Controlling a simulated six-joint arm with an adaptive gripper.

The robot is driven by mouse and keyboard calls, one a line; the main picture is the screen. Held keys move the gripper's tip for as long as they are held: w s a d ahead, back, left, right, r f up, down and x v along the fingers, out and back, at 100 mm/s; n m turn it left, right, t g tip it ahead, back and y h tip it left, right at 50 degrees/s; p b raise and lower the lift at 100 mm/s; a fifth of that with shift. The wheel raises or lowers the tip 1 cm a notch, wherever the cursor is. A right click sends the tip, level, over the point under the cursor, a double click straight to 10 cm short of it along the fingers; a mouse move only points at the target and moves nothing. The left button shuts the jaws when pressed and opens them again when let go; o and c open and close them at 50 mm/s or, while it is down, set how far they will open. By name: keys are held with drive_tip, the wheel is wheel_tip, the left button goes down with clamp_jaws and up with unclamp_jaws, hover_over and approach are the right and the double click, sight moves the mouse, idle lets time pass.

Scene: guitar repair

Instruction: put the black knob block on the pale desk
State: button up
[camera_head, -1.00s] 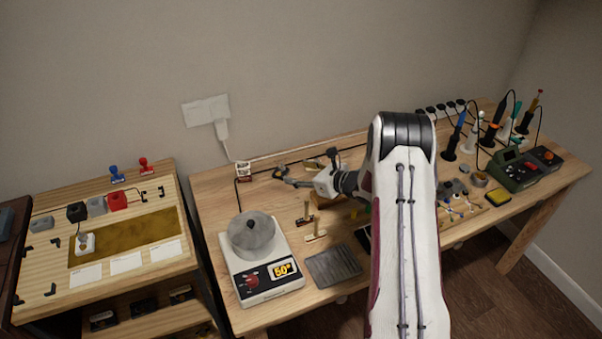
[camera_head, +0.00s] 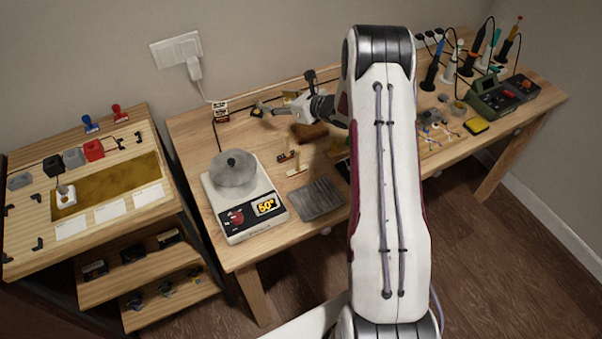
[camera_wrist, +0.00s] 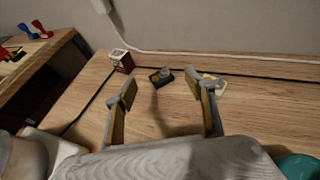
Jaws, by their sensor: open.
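A small black block with a grey knob on top (camera_wrist: 162,76) lies on the wooden workbench, seen between and just beyond my fingertips in the wrist view. In the head view my gripper (camera_head: 258,109) is low over the back left of the workbench. The pale desk (camera_head: 20,228) stands at the left, apart from the workbench.
A small dark red box (camera_wrist: 122,60) with a white top stands left of the block. A pale small item (camera_wrist: 215,84) lies by the right finger. A scale with a grey pot (camera_head: 234,178) stands at the workbench's front left. A black block (camera_head: 53,166) and a red block (camera_head: 93,150) sit on the desk.

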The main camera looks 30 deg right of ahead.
drive_tip(key=s+r+m+g+h, duration=0.1)
drive_tip(key=s+r+m+h, duration=0.2)
drive_tip(key=r+m, duration=0.6)
drive_tip(key=s+r+m+h, duration=0.3)
drive_tip(key=r+m, duration=0.3)
drive_tip(key=r, duration=0.6)
drive_tip(key=s+a+r+m+g+h, duration=0.1)
drive_tip(key=s+a+r+m, duration=0.2)
drive_tip(key=s+r+m, duration=0.35)
drive_tip(key=s+a+m+g+y, duration=0.1)
drive_tip(key=s+a+m, duration=0.4)
drive_tip(key=s, duration=0.7)
drive_tip(key=s+a+f+m+g+y, duration=0.1)
drive_tip(key=s+a+m+g, duration=0.1)
drive_tip(key=s+a+m, duration=0.2)
drive_tip(key=s+a+f+m+g, duration=0.1)
drive_tip(key=s+a+m, duration=0.4)
drive_tip(key=s, duration=1.5)
drive_tip(key=m, duration=0.4)
drive_tip(key=shift+a+f+g+y, duration=0.2)
drive_tip(key=shift+a+g+y, duration=0.15)
drive_tip(key=shift+g+y, duration=0.05)
